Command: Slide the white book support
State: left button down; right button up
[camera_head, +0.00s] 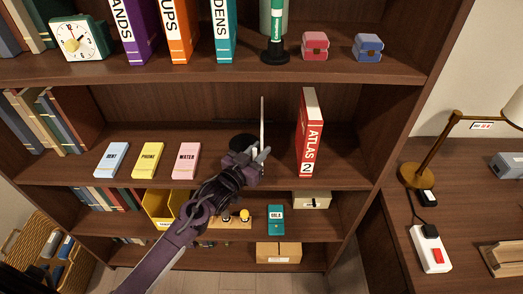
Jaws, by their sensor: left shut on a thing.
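The white book support (262,115) stands upright on the middle shelf, seen nearly edge-on as a thin plate. My left gripper (259,156) is at its front lower edge and is shut on it. The gripper hides the lower part of the support. A red book marked "ATLAS 2" (310,135) stands upright to the right, with a gap between it and the support. My right gripper is out of view.
Blue, yellow (148,160) and pink (187,160) boxes lie left of my gripper on the same shelf. Binders and a clock (79,40) stand on the shelf above. A desk with a lamp (432,160) is at right.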

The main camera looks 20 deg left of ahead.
pick_arm(q)
jog(key=s+a, duration=0.1)
jog(key=a, duration=0.2)
jog(key=s+a+p, duration=0.1)
jog(key=a, duration=0.3)
jog(key=s+a, duration=0.1)
jog(key=a, duration=0.3)
jog(key=shift+p, duration=0.4)
jog(key=c, duration=1.5)
grip_release()
jog(key=shift+o, duration=0.2)
jog(key=shift+b+v, duration=0.5)
jog(key=shift+v, duration=3.4)
jog(key=shift+s, duration=0.1)
